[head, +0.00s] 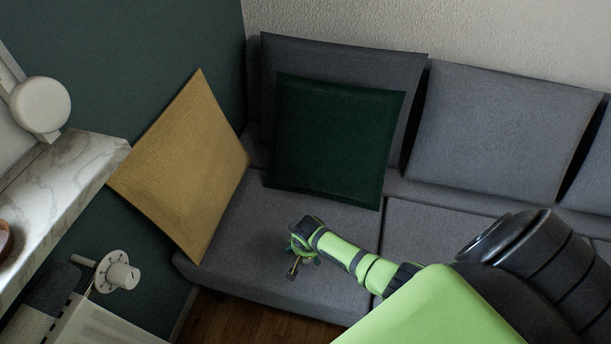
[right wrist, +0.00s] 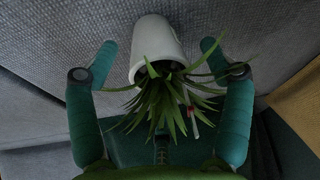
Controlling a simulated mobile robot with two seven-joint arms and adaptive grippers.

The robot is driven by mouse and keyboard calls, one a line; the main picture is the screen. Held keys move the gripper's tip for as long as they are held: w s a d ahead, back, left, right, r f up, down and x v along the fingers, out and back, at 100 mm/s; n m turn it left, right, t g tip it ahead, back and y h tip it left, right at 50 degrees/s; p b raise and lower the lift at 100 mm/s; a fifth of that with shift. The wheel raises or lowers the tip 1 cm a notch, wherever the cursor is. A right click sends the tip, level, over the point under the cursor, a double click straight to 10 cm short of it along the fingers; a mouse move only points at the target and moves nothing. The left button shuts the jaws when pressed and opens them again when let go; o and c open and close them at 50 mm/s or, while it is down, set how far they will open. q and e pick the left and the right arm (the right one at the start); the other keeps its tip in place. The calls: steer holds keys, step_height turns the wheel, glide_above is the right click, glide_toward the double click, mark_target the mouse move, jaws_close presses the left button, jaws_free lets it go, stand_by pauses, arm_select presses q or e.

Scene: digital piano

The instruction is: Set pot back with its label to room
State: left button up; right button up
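A white pot (right wrist: 157,45) with a spiky green plant (right wrist: 160,100) is in the right wrist view, against grey woven fabric. Its rim and leaves point toward my gripper's palm. A thin red and white piece (right wrist: 191,108) shows among the leaves; I see no label on the visible pot side. My right gripper (right wrist: 156,45) is open, one teal finger on each side of the pot with a gap to both. In the head view my right gripper (head: 302,252) is over the grey sofa seat; the pot cannot be made out there. My left gripper is not in view.
The grey sofa (head: 250,255) has a dark green cushion (head: 330,140) behind my right gripper. A yellow cushion (head: 185,165) leans at its left end. Wooden floor (head: 235,318) shows in front.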

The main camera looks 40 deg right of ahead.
steer(key=shift+r, duration=0.1)
steer(key=c, duration=1.4)
